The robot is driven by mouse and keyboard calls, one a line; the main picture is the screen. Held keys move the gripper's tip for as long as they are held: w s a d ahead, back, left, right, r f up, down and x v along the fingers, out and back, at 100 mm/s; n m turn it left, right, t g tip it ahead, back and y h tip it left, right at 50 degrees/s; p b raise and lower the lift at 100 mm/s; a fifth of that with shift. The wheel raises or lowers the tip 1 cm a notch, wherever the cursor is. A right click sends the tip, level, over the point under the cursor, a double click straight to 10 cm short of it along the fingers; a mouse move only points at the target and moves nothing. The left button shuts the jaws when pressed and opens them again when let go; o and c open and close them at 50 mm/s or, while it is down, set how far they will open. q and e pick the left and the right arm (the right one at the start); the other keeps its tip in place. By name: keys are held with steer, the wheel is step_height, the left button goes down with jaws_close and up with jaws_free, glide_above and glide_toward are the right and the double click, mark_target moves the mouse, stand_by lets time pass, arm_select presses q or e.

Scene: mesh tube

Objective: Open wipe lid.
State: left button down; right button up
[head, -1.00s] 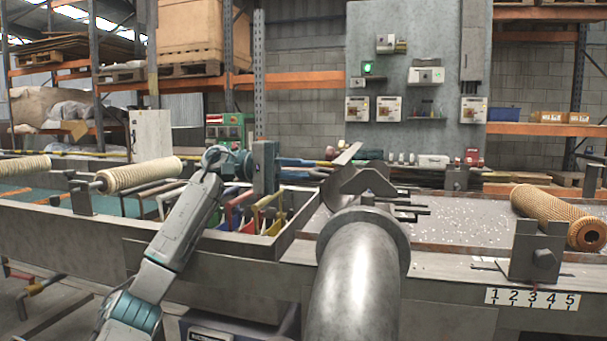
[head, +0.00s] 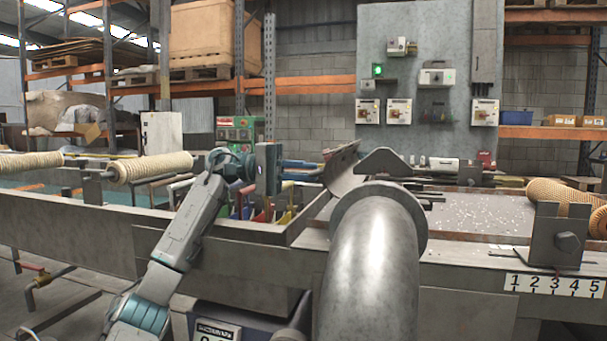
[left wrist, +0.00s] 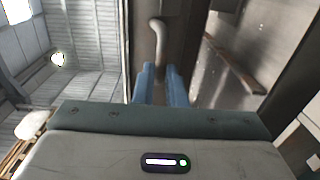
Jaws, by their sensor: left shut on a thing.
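A grey metal lid plate (head: 341,172) stands tilted up at the right end of the open trough in the head view. My left gripper (head: 318,172) reaches to it from the left, with its blue fingers pointing right. In the left wrist view, the blue fingers (left wrist: 162,84) are shut on a pale bent handle (left wrist: 157,32). The gripped part of the handle is hidden between the fingers. The contact point is too small to make out in the head view. My right gripper is not in view.
A large flanged metal pipe (head: 372,270) rises in front of the trough's right part. The trough (head: 312,212) holds several coloured pieces. A speckled bed (head: 470,209), a metal bracket (head: 560,238) and tan mesh rolls (head: 150,167) lie to the sides.

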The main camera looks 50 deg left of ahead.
arm_select(q)
steer(key=shift+d+f, duration=0.1)
steer(key=shift+f, duration=0.1)
steer(key=c, duration=1.9)
jaws_free()
steer(key=o, duration=0.4)
steer(key=shift+w+d, duration=0.2)
steer(key=shift+c, duration=0.2)
steer(key=shift+o, duration=0.3)
steer(key=shift+w+d+r, duration=0.1)
steer(key=shift+d, duration=0.05)
steer(key=v, duration=1.1)
